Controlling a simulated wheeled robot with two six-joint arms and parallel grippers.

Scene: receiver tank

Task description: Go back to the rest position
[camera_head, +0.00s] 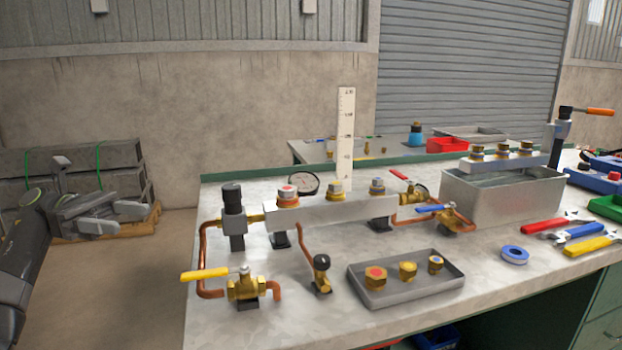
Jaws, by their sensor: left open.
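My left gripper (122,218) is at the far left of the head view, off the table's left edge. Its two fingers are apart, with nothing between them. My right gripper does not show. On the table, the steel manifold (330,214) carries several brass fittings and a pressure gauge (304,183). A grey tray (452,283) in front of it holds a red-marked brass cap (375,278), a yellow-marked cap (408,271) and a blue-marked cap (435,264).
A yellow-handled valve (243,286) stands at the table's near left corner. A metal bin (505,200), pliers (580,233) and a tape roll (514,255) lie to the right. The floor (130,290) left of the table is clear; stacked beams (120,165) lie behind my left gripper.

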